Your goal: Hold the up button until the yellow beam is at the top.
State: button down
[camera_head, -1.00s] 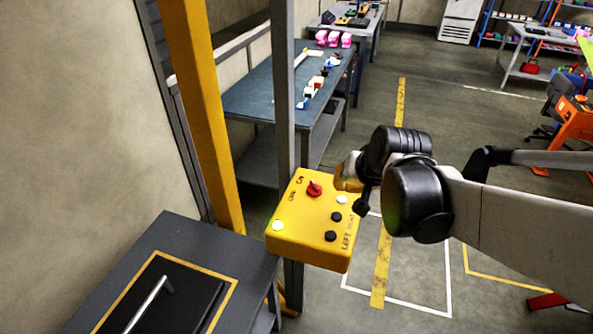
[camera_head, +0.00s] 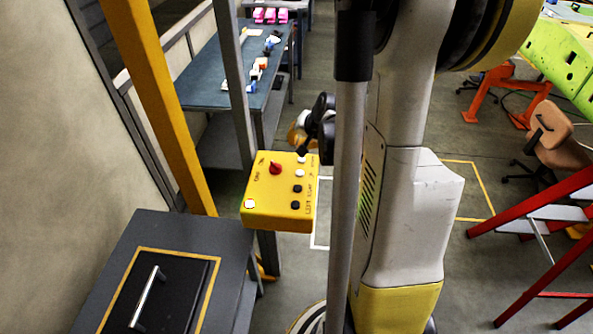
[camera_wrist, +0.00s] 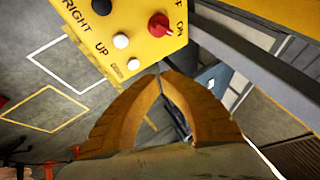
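The yellow control box (camera_head: 278,212) hangs on a grey post and carries a red knob (camera_head: 275,168), a white lamp-like disc (camera_head: 249,204), and white and black buttons. In the wrist view the UP label (camera_wrist: 101,47) stands beside a white button (camera_wrist: 121,41). A second white button (camera_wrist: 134,65) is nearer the box edge. My gripper (camera_wrist: 161,73) has its orange fingertips together, close to that edge; I cannot tell whether they touch the box. In the head view my gripper is partly hidden behind my wrist. I cannot identify the task's yellow beam; a yellow upright (camera_head: 160,100) stands at left.
A grey cabinet (camera_head: 236,262) stands below left of the box. A blue-topped bench (camera_head: 205,80) with small parts is behind it. A red stepladder (camera_head: 530,220), a chair (camera_head: 555,150) and a green panel (camera_head: 565,55) are at right. My arm blocks the middle.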

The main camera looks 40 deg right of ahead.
aim_at(300, 173)
notch_tip(300, 173, down, 9)
jog(key=b, duration=0.7)
jog(key=shift+r, duration=0.1)
dwell(1.2)
jog(key=shift+f+b, duration=0.4)
jog(key=shift+b, duration=0.15)
